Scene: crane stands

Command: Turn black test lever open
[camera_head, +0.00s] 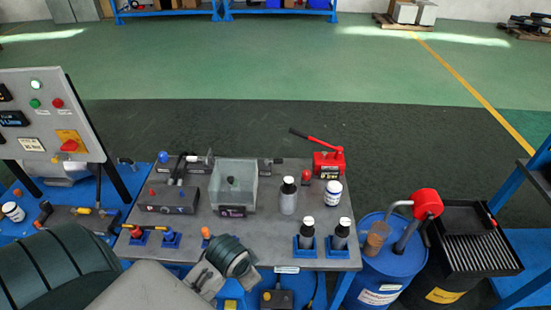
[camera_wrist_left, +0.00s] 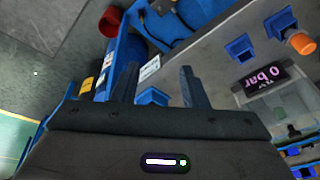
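A grey valve block (camera_head: 168,200) with red and blue fittings sits at the left of the grey bench. A dark upright lever (camera_head: 179,168) stands at its back; I cannot tell for sure that it is the black test lever, or how it is turned. A clear box (camera_head: 234,185) stands right of the block; its display (camera_wrist_left: 262,78) reads 0 bar in the left wrist view. My left gripper (camera_head: 205,281) is over the bench's front edge, apart from the block. In the left wrist view its two fingers (camera_wrist_left: 160,88) are spread, with nothing between. My right gripper is not in view.
A red hand pump (camera_head: 328,163), bottles and blue holders (camera_head: 306,245) stand on the bench's right half. A control panel (camera_head: 52,120) rises at the left. Bare bench top (camera_head: 265,225) lies in front of the box.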

